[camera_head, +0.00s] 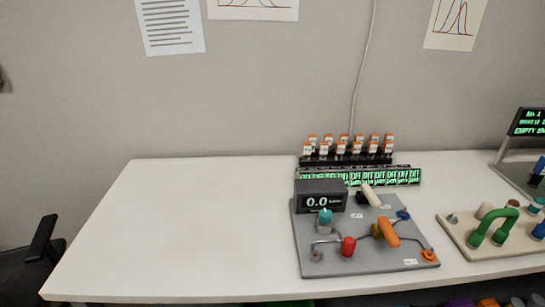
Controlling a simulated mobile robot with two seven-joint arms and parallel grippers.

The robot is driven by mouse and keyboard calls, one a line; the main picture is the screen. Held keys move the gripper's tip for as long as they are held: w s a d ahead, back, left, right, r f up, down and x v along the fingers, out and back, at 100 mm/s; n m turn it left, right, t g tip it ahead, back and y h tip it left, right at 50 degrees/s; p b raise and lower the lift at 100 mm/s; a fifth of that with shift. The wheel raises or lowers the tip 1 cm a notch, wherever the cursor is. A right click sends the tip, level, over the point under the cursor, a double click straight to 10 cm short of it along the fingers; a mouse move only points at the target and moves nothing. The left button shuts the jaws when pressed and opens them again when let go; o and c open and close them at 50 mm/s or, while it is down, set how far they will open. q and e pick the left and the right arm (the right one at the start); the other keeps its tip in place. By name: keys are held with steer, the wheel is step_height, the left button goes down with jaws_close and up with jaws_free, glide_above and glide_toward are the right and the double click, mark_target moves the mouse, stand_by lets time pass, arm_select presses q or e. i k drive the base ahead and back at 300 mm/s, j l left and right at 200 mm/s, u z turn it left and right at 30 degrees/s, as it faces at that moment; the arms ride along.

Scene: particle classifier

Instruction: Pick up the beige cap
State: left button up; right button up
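Two pale pieces could be the beige cap. A small tan rounded piece (484,210) stands at the back of the beige board (460,242) on the right, behind a green arched handle (495,226). A cream elongated piece (371,195) lies tilted on the grey board (310,263), just right of the display box. I cannot tell for certain which one is the beige cap. Neither of my grippers shows in this view.
The grey board holds a display box (320,195) reading 0.0, a teal cap (325,217), a red cap (348,246) and an orange handle (387,232). A rack of orange-topped vials (346,150) stands behind. The white table's (180,225) left half is clear.

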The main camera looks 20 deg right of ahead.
mark_target(485, 207)
steer(key=l+z, duration=0.15)
steer(key=z, duration=0.8)
steer(key=k+l, duration=0.05)
